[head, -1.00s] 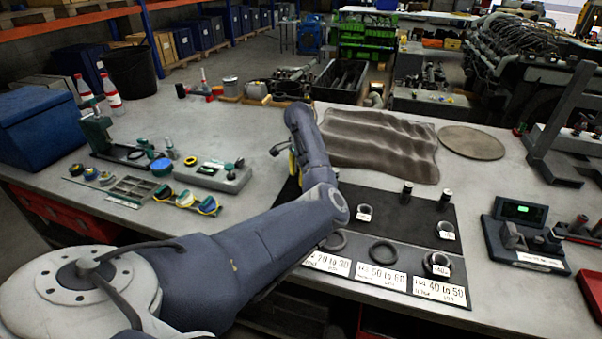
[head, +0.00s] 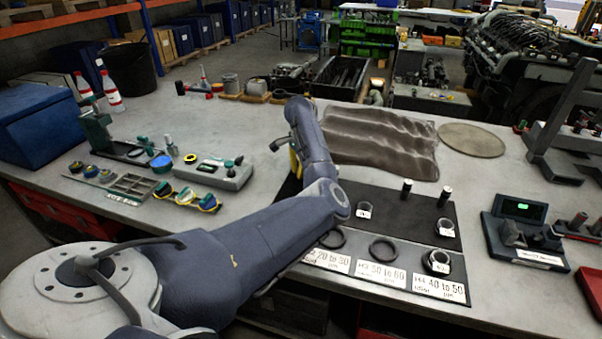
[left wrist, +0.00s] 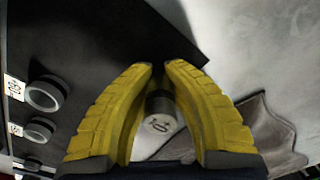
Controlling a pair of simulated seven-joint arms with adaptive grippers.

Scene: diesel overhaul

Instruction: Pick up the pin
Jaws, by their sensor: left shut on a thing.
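My left gripper, with yellow ribbed fingers, shows in the left wrist view (left wrist: 160,68). Its fingers are closed around a grey metal pin (left wrist: 160,122), whose pale end face bears a number. In the head view only a small yellow part of this gripper (head: 294,162) shows; my arm hides the rest and the held pin. Two other dark pins with light tops stand upright on the black mat, one at its back (head: 406,190) and one farther right (head: 444,196). My right gripper is not in view.
The black mat (head: 400,222) carries several rings and white range labels. A brown wavy cloth (head: 380,140) and a round disc (head: 472,140) lie behind it. A device with a green display (head: 520,235) stands right. Gauges and a green-grey fixture (head: 215,172) are left.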

